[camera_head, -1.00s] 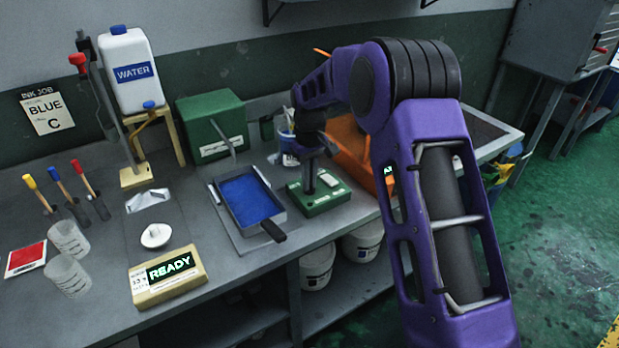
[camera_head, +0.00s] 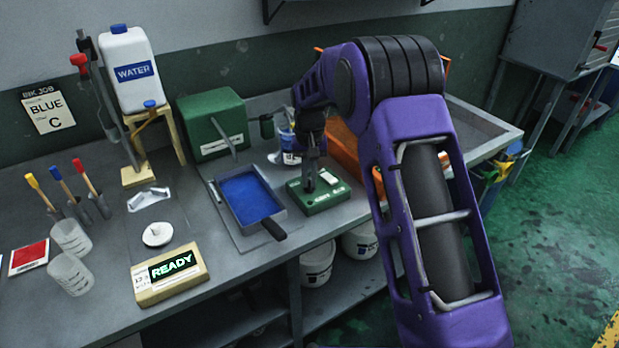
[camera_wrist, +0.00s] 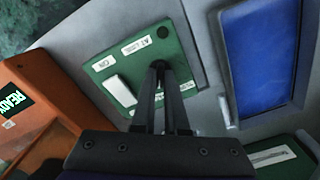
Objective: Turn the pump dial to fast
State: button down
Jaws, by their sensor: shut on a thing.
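The green pump box (camera_head: 319,199) stands on the bench to the right of the blue tray, and it also shows in the wrist view (camera_wrist: 111,68). It has a white rocker switch (camera_head: 329,177) and small white labels on top. My gripper (camera_head: 309,183) points down onto the box beside the switch. In the wrist view my gripper (camera_wrist: 159,68) has its fingertips together over the box top, shut on the dial. The fingers hide the dial, so its setting cannot be told.
A blue tray (camera_head: 283,207) with a dark handle lies left of the box. An orange case (camera_head: 343,150) stands behind and right of it, and a blue-labelled pot (camera_head: 287,146) behind it. A green cabinet (camera_head: 201,117) and a READY display (camera_head: 155,290) are farther left.

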aim_at(309, 183)
dwell(0.3)
jog(key=c, duration=0.9)
grip_release()
jog(key=shift+c, duration=0.2)
jog(key=shift+r, duration=0.1)
notch_tip(309, 183, up, 17)
jog(key=p, duration=0.1)
jog(key=shift+r, duration=0.15)
